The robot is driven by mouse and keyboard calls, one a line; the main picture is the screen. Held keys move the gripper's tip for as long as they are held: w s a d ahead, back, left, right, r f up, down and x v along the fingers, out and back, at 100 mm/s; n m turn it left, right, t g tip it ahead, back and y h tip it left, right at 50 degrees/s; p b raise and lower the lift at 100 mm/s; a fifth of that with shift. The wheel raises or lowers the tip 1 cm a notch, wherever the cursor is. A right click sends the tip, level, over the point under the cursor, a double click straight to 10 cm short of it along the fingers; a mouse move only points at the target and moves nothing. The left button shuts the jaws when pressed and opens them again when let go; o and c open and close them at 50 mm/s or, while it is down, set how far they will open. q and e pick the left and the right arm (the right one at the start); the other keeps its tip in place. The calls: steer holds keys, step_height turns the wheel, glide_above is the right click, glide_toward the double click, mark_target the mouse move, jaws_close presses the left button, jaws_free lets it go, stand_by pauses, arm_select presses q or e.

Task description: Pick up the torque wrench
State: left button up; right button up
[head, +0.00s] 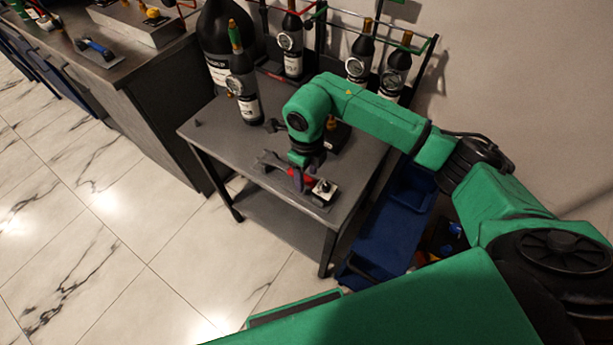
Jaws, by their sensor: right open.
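A tool that looks like the torque wrench (271,161) lies on the grey metal table (215,128), near its front edge. It has a dark grey end at the left and red parts by my gripper. My right gripper (299,181) reaches down over it from the right, fingers open around or just above the red part. The fingers and wrist hide some of the tool, and I cannot tell whether they touch it. A small white and black device with a red detail (324,191) sits just right of the fingers. My left gripper is out of view.
A bottle with a gauge (243,92) stands at the table's back left. More gauged bottles (360,60) stand behind in a rack. A dark counter (150,75) is at the left. Blue bins (385,237) lie right of the table. The marble floor in front is clear.

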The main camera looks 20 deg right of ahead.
jaws_close()
steer(key=shift+w, duration=0.1)
stand_by(1.2)
